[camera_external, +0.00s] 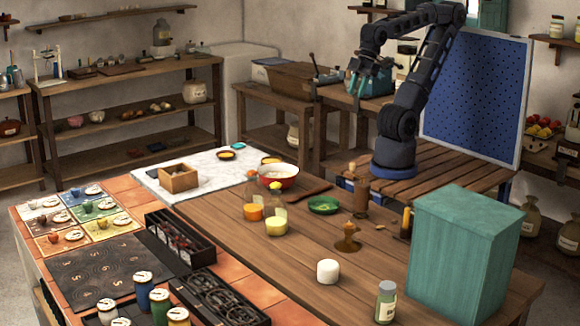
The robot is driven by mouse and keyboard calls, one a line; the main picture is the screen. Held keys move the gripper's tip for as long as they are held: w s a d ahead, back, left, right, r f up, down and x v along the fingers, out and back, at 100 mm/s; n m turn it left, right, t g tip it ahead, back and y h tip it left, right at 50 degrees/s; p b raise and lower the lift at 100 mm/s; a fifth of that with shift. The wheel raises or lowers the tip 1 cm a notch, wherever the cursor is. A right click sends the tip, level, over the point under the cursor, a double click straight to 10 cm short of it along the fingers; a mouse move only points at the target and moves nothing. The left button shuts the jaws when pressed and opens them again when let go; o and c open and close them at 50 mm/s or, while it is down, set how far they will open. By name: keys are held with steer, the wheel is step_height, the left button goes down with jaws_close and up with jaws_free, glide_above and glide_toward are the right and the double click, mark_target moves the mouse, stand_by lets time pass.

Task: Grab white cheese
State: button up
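A short white cylinder (327,271), which looks like the white cheese, stands upright on the wooden table (290,292) near its front. My gripper (362,88) is raised at the upper middle, far above and behind the white cylinder. It overlaps a teal container (372,84) in the background. The gripper is too small and cluttered here to tell whether its fingers are open or shut. Nothing touches the white cylinder.
A small labelled jar (386,303) and a tall teal box (460,254) stand right of the cylinder. A candle holder (348,238) is behind it. Bare wood lies left of the cylinder.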

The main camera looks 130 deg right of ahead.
steer(key=o, duration=1)
steer(key=shift+c, duration=0.2)
steer(key=w+a+r+n, duration=0.2)
steer(key=w, duration=0.5)
steer(key=n+g, duration=0.5)
steer(key=n, duration=0.8)
glide_above(328, 264)
steer(key=f, duration=2.9)
steer(key=shift+s+d, duration=0.1)
steer(key=shift+d, duration=0.1)
steer(key=shift+a+f, duration=0.25)
steer(key=shift+f, duration=5.45)
